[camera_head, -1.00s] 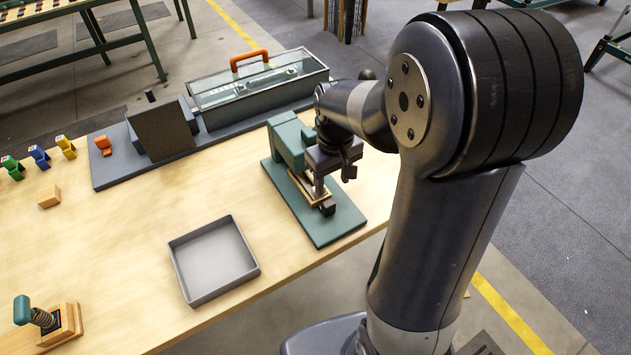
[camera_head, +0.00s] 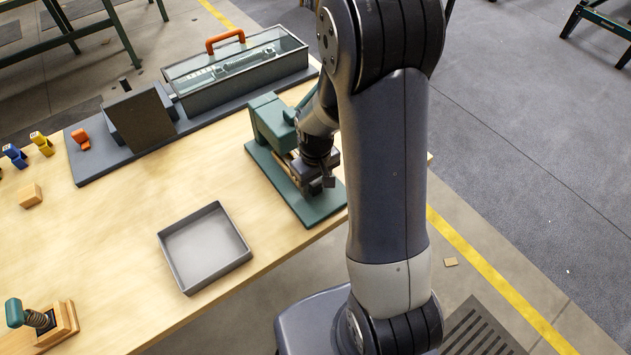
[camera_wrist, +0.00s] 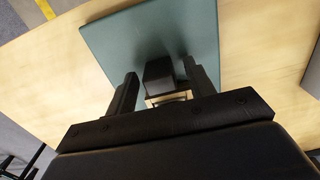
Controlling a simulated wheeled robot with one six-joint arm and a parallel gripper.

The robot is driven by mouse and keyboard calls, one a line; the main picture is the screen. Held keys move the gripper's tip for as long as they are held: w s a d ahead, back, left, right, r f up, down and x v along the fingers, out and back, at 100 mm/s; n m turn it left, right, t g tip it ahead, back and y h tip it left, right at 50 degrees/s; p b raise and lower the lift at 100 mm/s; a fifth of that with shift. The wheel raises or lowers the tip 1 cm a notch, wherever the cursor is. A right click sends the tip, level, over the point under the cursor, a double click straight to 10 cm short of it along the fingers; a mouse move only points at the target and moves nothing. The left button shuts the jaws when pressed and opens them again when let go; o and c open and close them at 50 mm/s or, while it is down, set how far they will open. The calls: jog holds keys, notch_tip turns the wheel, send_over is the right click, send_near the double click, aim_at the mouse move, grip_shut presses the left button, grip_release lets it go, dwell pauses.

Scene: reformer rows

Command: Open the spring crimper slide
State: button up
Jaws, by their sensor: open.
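The spring crimper has a green upright body (camera_head: 268,118) on a flat green base plate (camera_head: 325,208) near the right part of the bench. The base also shows in the wrist view (camera_wrist: 185,28). My gripper (camera_head: 313,186) is low over the front of the crimper and is open. In the wrist view its dark fingers (camera_wrist: 160,70) stand on either side of a dark block (camera_wrist: 158,70), apparently the slide's handle, with a gap visible at the sides. A tan slide part (camera_wrist: 166,98) shows just behind the block. My gripper and arm hide much of the slide in the head view.
An empty grey tray (camera_head: 163,250) lies left of the crimper. A glass-topped case (camera_head: 240,75) with an orange handle and a dark tilted panel (camera_head: 140,118) stand behind. A spring lever on a wooden block (camera_head: 60,325) is at front left. Bare bench lies between.

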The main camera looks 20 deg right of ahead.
jog(key=shift+c, duration=0.4)
grip_shut()
